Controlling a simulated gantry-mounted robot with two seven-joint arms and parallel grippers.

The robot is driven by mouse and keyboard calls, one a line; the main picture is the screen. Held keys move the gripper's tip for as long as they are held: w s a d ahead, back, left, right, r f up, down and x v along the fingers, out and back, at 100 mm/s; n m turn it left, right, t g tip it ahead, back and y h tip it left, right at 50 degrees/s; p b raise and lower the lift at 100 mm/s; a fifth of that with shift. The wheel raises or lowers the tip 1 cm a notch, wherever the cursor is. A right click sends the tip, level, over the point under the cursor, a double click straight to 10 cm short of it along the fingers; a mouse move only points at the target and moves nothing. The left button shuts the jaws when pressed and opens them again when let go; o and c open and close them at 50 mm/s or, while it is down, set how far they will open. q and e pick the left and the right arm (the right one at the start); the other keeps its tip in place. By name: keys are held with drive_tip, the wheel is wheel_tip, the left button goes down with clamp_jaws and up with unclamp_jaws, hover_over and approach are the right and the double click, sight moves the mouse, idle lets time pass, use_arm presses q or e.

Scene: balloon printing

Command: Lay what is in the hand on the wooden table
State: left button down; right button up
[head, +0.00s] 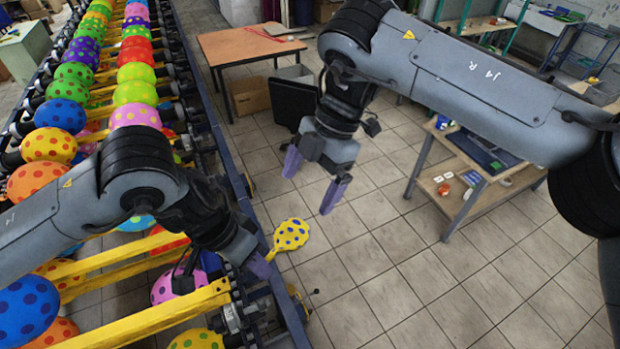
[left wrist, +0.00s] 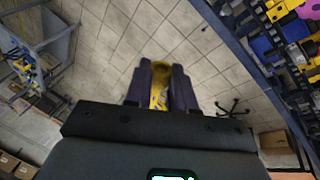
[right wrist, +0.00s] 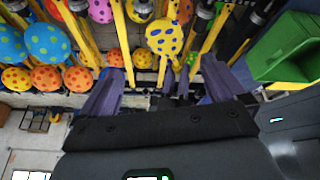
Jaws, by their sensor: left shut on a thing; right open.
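A yellow balloon with blue dots (head: 290,235) is in the head view, just right of the conveyor and above the tiled floor. My left gripper (head: 262,263) is shut on its narrow end, and its yellow part shows between the fingers in the left wrist view (left wrist: 162,72). A yellow balloon with blue dots also shows in the right wrist view (right wrist: 165,37), beyond the fingers. My right gripper (head: 313,178) is open and empty over the floor. A table with a brown wooden top (head: 228,47) stands at the back, apart from both grippers.
The conveyor (head: 215,128) with several dotted balloons runs along the left. A wooden workbench (head: 432,190) with small items stands at the right. A red item (head: 282,31) lies on the brown table.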

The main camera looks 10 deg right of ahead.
sight(291, 228)
drive_tip(key=x, duration=1.1)
drive_tip(key=shift+f, duration=0.3)
drive_tip(key=shift+c, duration=0.4)
drive_tip(key=c, duration=0.8)
use_arm(q)
drive_tip(key=c, duration=0.9)
unclamp_jaws()
drive_tip(key=shift+o, duration=0.2)
drive_tip(key=shift+r, duration=0.1)
